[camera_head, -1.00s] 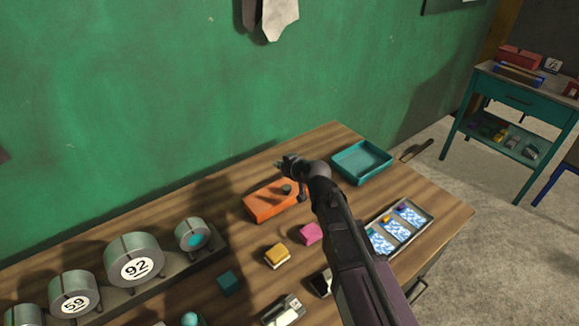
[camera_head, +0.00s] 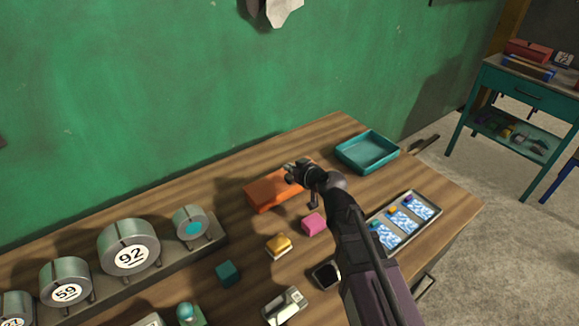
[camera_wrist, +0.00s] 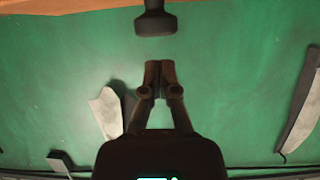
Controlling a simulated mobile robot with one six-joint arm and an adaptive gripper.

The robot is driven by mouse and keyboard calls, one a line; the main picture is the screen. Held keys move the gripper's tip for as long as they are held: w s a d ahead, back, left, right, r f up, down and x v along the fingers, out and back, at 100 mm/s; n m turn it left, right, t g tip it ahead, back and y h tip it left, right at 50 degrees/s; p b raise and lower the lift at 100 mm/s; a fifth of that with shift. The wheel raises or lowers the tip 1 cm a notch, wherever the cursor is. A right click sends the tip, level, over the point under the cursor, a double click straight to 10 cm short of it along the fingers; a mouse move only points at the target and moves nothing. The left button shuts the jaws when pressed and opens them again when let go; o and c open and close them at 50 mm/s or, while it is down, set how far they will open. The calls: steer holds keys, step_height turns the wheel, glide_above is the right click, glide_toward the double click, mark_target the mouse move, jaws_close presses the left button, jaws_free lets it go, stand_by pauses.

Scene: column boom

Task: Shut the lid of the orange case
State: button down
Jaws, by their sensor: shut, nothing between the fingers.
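The orange case (camera_head: 268,192) lies on the wooden table near the green wall, left of the teal tray, in the head view. My gripper (camera_head: 290,170) is over the case's right part and hides some of it. How far the lid stands open cannot be told from here. In the wrist view my gripper (camera_wrist: 160,66) has its fingertips together, with nothing between them. A dark rounded piece (camera_wrist: 155,20) shows just beyond the fingertips; whether it belongs to the case is unclear.
The teal tray (camera_head: 366,153) and a tray of blue-and-white cards (camera_head: 403,222) are at the right. Pink (camera_head: 314,224), yellow (camera_head: 279,246) and teal (camera_head: 228,273) blocks lie in front of the case. Numbered metal drums (camera_head: 128,248) stand left. The green wall is close behind.

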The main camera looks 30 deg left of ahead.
steer(key=shift+s+d+f, duration=0.15)
steer(key=shift+d+f, duration=0.1)
steer(key=shift+f, duration=0.1)
stand_by(0.4)
steer(key=shift+r, duration=0.1)
steer(key=shift+d+r+p, duration=0.15)
steer(key=shift+r+p, duration=1.65)
steer(key=shift+r, duration=0.1)
steer(key=shift+d, duration=0.1)
steer(key=s+d+f+b, duration=0.3)
steer(key=d, duration=0.5)
steer(key=shift+s+d+f+b, duration=0.15)
steer(key=shift+s+f+b, duration=0.2)
steer(key=shift+f+b, duration=0.05)
